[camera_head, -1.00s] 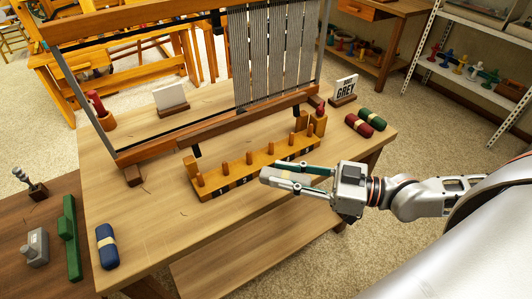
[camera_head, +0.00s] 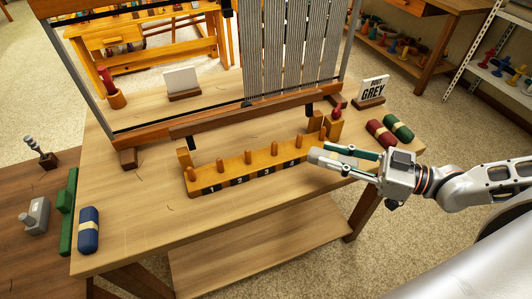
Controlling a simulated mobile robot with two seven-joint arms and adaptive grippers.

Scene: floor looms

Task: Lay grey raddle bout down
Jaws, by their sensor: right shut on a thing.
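The grey bout (camera_head: 329,158) is a small pale grey bundle between the fingers of my right gripper (camera_head: 322,157). The gripper is shut on it, and the fingers hide part of it. It is at the right end of the wooden raddle (camera_head: 225,183), just right of the number 4. I cannot tell whether it touches the raddle or is above it. The raddle lies on the table in front of the loom, with a row of upright pegs and numbers on its front. A card reading "BOUT GREY" (camera_head: 373,89) stands behind on the right. My left gripper is not in view.
A red bundle (camera_head: 380,133) and a green bundle (camera_head: 398,127) lie right of the raddle, behind my gripper. A blue bundle (camera_head: 88,230) lies at the table's left edge. The loom frame (camera_head: 220,122) rises behind the raddle. The tabletop (camera_head: 190,235) in front is clear.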

